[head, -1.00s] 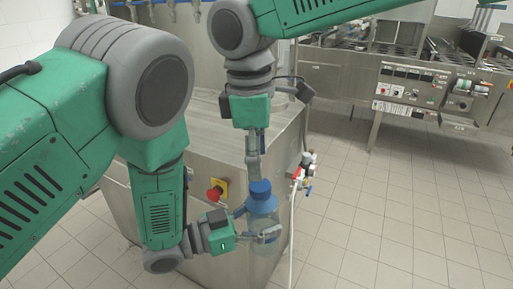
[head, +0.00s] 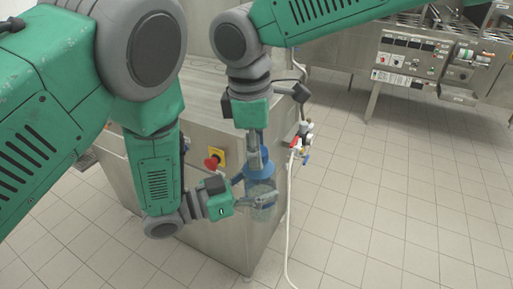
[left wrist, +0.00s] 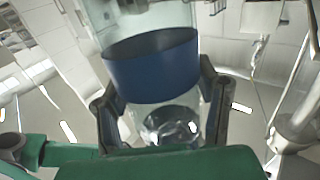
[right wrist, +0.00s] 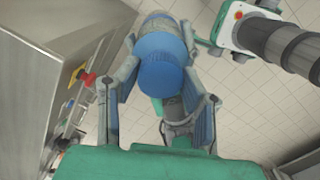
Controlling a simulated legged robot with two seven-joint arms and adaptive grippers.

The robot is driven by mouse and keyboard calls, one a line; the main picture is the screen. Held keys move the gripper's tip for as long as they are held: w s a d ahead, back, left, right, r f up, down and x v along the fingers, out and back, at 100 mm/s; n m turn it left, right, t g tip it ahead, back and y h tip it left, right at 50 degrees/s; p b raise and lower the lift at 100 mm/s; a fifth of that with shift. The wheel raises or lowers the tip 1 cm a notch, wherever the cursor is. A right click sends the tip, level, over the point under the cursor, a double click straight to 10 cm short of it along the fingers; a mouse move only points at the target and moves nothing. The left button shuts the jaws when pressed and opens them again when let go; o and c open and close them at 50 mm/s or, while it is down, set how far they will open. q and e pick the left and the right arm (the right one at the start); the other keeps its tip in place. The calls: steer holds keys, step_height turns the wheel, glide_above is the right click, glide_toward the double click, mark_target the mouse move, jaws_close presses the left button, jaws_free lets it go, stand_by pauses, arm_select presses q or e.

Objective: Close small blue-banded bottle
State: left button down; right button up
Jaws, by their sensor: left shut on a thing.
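The clear bottle (head: 263,208) is upright with a blue cap (head: 261,172) on top. Its blue band (left wrist: 152,64) and clear wall show in the left wrist view. My left gripper (head: 250,198) is shut on the bottle from the side, one finger on each side of it. My right gripper (head: 257,152) points down from above, its fingers at the cap. In the right wrist view the cap (right wrist: 160,72) lies between the right gripper's spread fingers (right wrist: 160,100). Whether they touch it I cannot tell. The lower bottle is partly hidden by the left fingers.
A steel machine cabinet (head: 225,225) with a red stop button (head: 212,162) stands close behind the bottle. Valves (head: 303,135) and a white hose (head: 289,215) hang at its right edge. Open tiled floor (head: 400,210) lies to the right.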

steer(key=shift+w+m, duration=0.1)
steer(key=shift+m, duration=0.7)
steer(key=o, duration=1.3)
steer(key=shift+a+r, duration=0.2)
steer(key=shift+r, duration=2.1)
steer(key=o, duration=0.5)
steer(key=shift+o, duration=0.2)
step_height(320, 180, up, 12)
steer(key=a, duration=0.1)
steer(key=shift+s, duration=0.25)
steer(key=shift+f, duration=0.2)
